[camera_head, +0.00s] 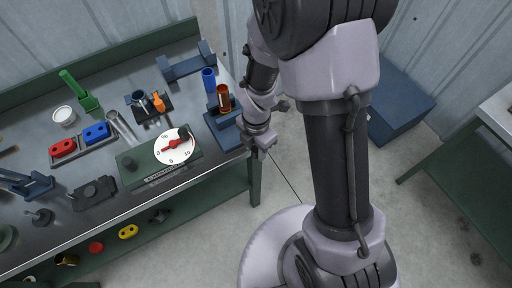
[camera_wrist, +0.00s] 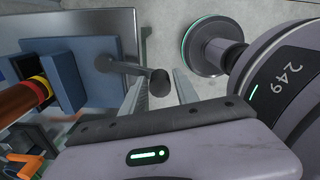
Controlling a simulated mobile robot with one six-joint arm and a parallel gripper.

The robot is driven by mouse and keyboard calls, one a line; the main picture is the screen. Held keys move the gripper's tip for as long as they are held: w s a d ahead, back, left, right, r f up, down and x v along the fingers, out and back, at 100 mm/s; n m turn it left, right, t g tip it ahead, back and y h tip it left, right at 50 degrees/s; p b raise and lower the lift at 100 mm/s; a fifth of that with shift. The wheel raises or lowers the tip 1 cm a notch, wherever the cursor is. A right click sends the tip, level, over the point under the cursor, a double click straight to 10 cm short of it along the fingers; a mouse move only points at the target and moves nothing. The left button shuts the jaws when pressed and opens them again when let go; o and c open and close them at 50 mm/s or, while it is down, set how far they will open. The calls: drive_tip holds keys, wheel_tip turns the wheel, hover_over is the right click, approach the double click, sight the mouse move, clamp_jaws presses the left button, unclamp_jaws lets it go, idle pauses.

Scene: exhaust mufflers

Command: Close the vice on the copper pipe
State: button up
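The copper pipe (camera_head: 223,97) stands upright at the blue vice (camera_head: 222,128) on the bench's right end. In the wrist view the pipe (camera_wrist: 18,103) has yellow and red bands and lies close to a blue jaw (camera_wrist: 66,78); I cannot tell whether the jaw presses on it. The vice's grey handle (camera_wrist: 125,67) sticks out from the blue block and ends in a round dark knob (camera_wrist: 159,83). My gripper (camera_head: 263,146) is just off the bench's right edge, beside the vice. Its fingers (camera_wrist: 160,92) look parted, with the handle's knob between or just in front of them; contact is unclear.
A green box with a red-needle dial (camera_head: 176,147) sits left of the vice. A blue cylinder (camera_head: 208,80) stands behind the pipe. Red and blue parts in a tray (camera_head: 84,145), an orange-handled tool (camera_head: 158,102) and a blue bracket (camera_head: 187,66) occupy the bench.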

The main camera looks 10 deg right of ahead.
drive_tip(key=shift+o, duration=0.7)
wheel_tip(320, 180, up, 17)
drive_tip(key=p, duration=0.6)
drive_tip(key=shift+r, duration=0.2)
drive_tip(key=s+r+m+t+b, duration=0.1)
drive_tip(key=s+m+b, duration=0.3)
drive_tip(key=m, duration=0.5)
drive_tip(key=s+r+m+t+y+b, duration=0.1)
drive_tip(key=s+r+m+t+b, duration=0.1)
drive_tip(key=m, duration=0.8)
drive_tip(key=s+r+m+t+y+b, duration=0.1)
drive_tip(key=s+m+t+b, duration=0.1)
drive_tip(key=s+m+b, duration=0.3)
drive_tip(key=m, duration=0.4)
drive_tip(key=shift+s+d+r+t+b, duration=0.15)
drive_tip(key=shift+s+r+t+b, duration=0.1)
drive_tip(key=shift+s+t+b, duration=0.15)
